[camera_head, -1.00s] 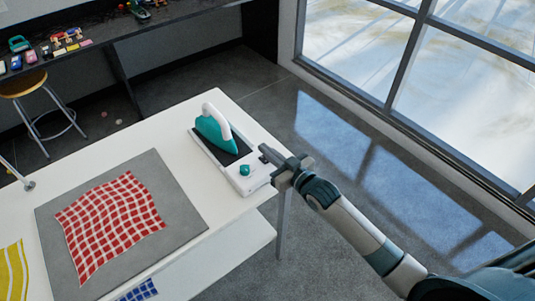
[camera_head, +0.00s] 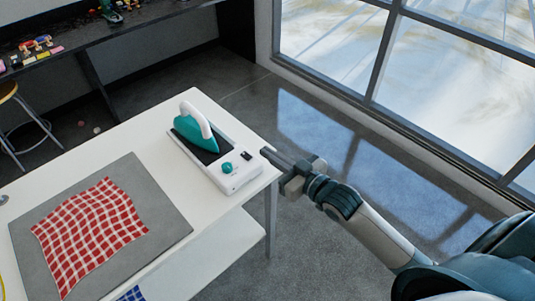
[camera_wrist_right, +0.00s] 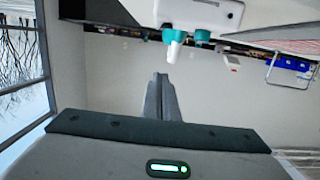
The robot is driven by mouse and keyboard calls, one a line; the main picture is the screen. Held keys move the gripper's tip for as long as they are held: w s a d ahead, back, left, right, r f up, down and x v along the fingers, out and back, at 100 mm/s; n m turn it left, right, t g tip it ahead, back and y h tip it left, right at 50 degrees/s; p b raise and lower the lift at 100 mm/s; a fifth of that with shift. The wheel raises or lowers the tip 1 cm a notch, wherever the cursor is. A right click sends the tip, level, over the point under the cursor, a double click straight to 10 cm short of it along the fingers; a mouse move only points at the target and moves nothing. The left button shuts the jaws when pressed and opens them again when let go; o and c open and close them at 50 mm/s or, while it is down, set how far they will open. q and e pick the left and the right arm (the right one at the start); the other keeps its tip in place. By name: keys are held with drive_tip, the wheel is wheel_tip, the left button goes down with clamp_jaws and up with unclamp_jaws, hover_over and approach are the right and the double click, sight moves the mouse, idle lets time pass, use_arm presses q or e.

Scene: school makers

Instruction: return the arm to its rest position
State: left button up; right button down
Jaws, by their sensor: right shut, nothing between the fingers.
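My right gripper (camera_head: 268,154) is shut and empty. In the head view its tips are by the table's right corner, close to the white iron stand. I cannot tell whether they touch the table edge. In the right wrist view the shut fingers (camera_wrist_right: 160,85) point away below the stand's teal knob (camera_wrist_right: 202,35). My right arm (camera_head: 360,218) comes in from the lower right, over the floor. My left gripper is out of view.
A teal and white iron (camera_head: 187,133) rests on its stand (camera_head: 232,178) at the right end of the white table (camera_head: 150,127). A red checked cloth (camera_head: 90,235) lies on a grey mat (camera_head: 170,215). Free floor (camera_head: 305,250) lies right of the table, before the windows.

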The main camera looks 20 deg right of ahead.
idle(0.4)
drive_tip(key=s+a+f+m+g+h, duration=0.1)
drive_tip(key=s+f+g+h, duration=0.35)
drive_tip(key=s+f, duration=0.8)
drive_tip(key=s+f+m+g, duration=0.1)
drive_tip(key=s+f+g, duration=0.25)
drive_tip(key=s, duration=0.55)
drive_tip(key=s+f+g, duration=0.2)
drive_tip(key=s+g, duration=0.2)
drive_tip(key=s, duration=0.6)
wheel_tip(320, 180, down, 31)
drive_tip(key=s+g+b, duration=0.1)
drive_tip(key=b, duration=0.2)
drive_tip(key=s+d+f+g+h+b, duration=0.1)
drive_tip(key=s+d+f+b, duration=0.1)
drive_tip(key=s+f, duration=1.5)
drive_tip(key=shift+s+d+f+g+b, duration=0.35)
drive_tip(key=shift+d+f, duration=0.3)
drive_tip(key=shift+f, duration=0.6)
